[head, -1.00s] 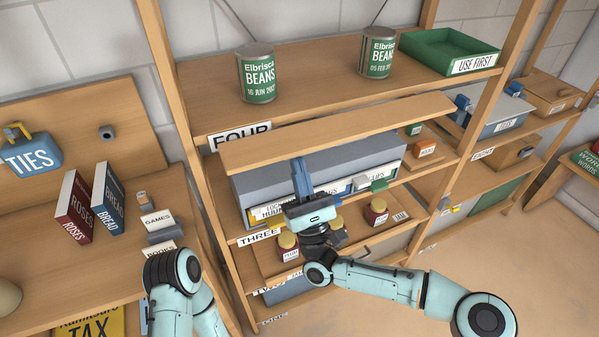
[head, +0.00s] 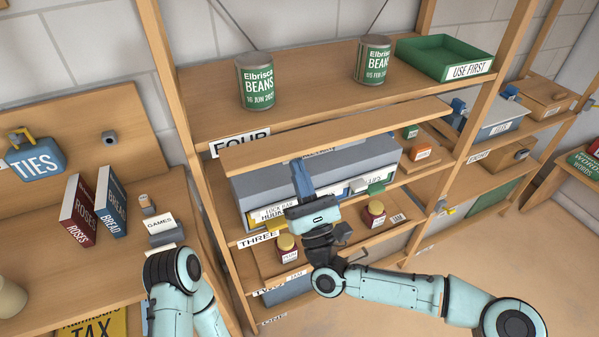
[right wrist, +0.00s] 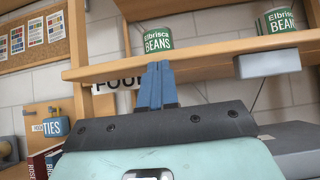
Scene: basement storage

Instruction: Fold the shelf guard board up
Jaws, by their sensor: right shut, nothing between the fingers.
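The shelf guard board (head: 345,132) is a long, thin wooden plank. It runs along the shelf front just below the top shelf labelled FOUR, above a long grey box. It also shows in the right wrist view (right wrist: 215,58), crossing below the bean cans. My right gripper (head: 300,165) is shut and empty. Its blue fingers point up, with their tips close under the board's lower edge, left of its middle. In the right wrist view the fingertips (right wrist: 155,67) overlap the board; I cannot tell whether they touch. My left arm shows at lower left, its gripper out of view.
Two bean cans (head: 254,82) (head: 373,60) and a green tray (head: 448,56) stand on the top shelf. Jars (head: 375,214) stand on the shelf below the grey box (head: 245,190). A side bench with books (head: 111,200) is at left. Open floor lies at right.

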